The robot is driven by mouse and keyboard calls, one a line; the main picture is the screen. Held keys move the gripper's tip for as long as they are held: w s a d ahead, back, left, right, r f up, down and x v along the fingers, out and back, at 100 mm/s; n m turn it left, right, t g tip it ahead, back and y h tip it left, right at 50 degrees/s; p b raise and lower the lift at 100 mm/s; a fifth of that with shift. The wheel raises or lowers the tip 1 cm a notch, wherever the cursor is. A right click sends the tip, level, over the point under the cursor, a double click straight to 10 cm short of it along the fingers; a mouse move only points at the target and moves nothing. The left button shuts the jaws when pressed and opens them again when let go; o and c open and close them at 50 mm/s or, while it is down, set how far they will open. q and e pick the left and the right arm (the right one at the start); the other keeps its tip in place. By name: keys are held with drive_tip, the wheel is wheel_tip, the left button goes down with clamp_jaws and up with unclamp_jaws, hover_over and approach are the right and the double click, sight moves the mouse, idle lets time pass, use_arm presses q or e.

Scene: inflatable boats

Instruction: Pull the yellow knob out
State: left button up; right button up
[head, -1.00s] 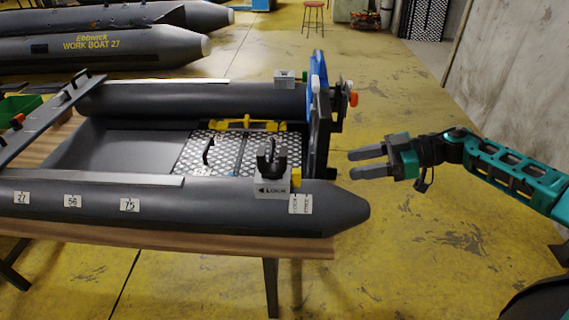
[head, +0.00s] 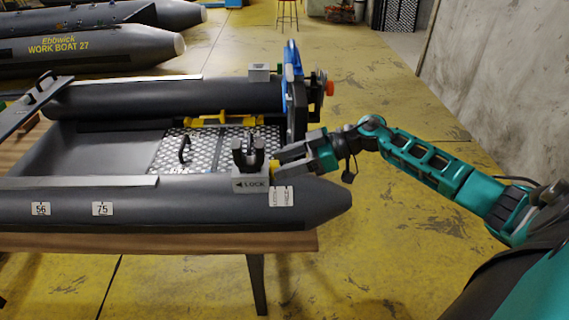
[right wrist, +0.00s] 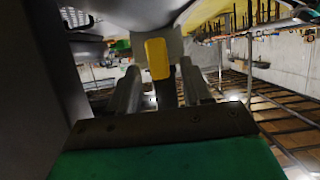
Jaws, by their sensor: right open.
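The yellow knob (head: 275,166) sits on the right side of the grey lock block (head: 250,184) on the near tube of the inflatable boat (head: 120,203). The block is marked LOCK and carries a dark forked bracket on top. My right gripper (head: 284,163) is open, with its fingertips at the knob. In the right wrist view the yellow knob (right wrist: 157,58) shows between the tips of the two fingers (right wrist: 160,74), with a gap on each side. I cannot tell how far the fingers reach along it. My left gripper is not in view.
A blue upright board (head: 291,62) stands at the boat's right end, with an orange knob (head: 329,88) beyond it. The boat rests on a wooden table (head: 160,243). Another work boat (head: 80,55) lies behind. The yellow floor to the right is free.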

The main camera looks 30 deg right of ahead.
drive_tip(key=shift+w+a+f, duration=0.1)
drive_tip(key=shift+w+a, duration=0.05)
drive_tip(key=shift+a, duration=0.1)
clamp_jaws()
idle(0.3)
